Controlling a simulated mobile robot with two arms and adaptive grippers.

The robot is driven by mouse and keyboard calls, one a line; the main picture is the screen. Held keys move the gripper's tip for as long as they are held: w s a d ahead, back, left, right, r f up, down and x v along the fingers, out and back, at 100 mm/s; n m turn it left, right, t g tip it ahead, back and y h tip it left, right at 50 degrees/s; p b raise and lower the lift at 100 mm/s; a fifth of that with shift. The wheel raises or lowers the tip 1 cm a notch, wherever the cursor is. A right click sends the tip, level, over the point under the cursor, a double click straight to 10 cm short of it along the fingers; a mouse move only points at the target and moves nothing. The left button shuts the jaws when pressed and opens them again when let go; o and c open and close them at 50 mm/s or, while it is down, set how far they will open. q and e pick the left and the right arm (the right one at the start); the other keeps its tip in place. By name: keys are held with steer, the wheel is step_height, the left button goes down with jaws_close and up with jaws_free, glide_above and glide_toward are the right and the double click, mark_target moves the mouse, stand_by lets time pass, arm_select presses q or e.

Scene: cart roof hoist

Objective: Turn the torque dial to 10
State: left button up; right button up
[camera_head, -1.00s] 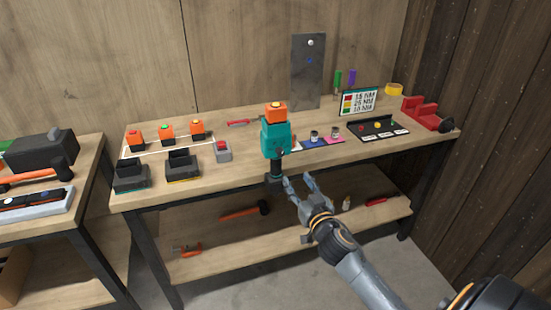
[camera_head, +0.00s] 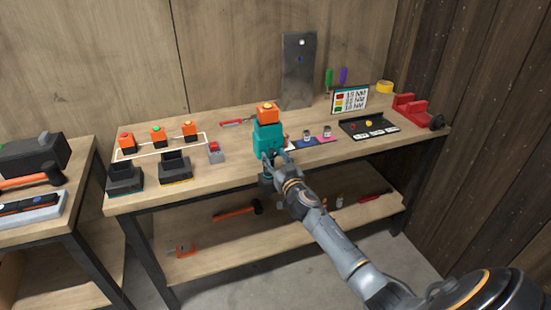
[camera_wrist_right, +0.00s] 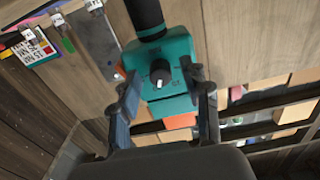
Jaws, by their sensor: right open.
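The teal tool (camera_head: 266,138) stands at the front edge of the bench, with an orange block (camera_head: 267,113) on top and a black lower end. In the right wrist view its teal body (camera_wrist_right: 177,55) faces me. The black torque dial (camera_wrist_right: 160,73) with a pale pointer mark sits on that face. My right gripper (camera_head: 273,165) is close in front of the tool in the head view. In the wrist view its open fingers (camera_wrist_right: 162,82) stand on either side of the dial, apart from it. Dial numbers are not readable. My left gripper is not in view.
A torque chart (camera_head: 349,99) stands at the back right, with a black tray (camera_head: 350,128) before it. Orange blocks (camera_head: 158,135), dark holders (camera_head: 174,168) and a red-button box (camera_head: 215,152) are at the left. A lower shelf (camera_head: 210,244) holds a hammer and other tools.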

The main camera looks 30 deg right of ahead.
jaws_close()
steer(key=shift+n, duration=0.4)
steer(key=n+b, duration=0.1)
steer(key=n, duration=1.3)
steer(key=shift+d+b, duration=0.1)
steer(key=shift+b, duration=0.3)
steer(key=n, duration=0.5)
steer(key=shift+r, duration=0.1)
steer(key=shift+n, duration=0.3)
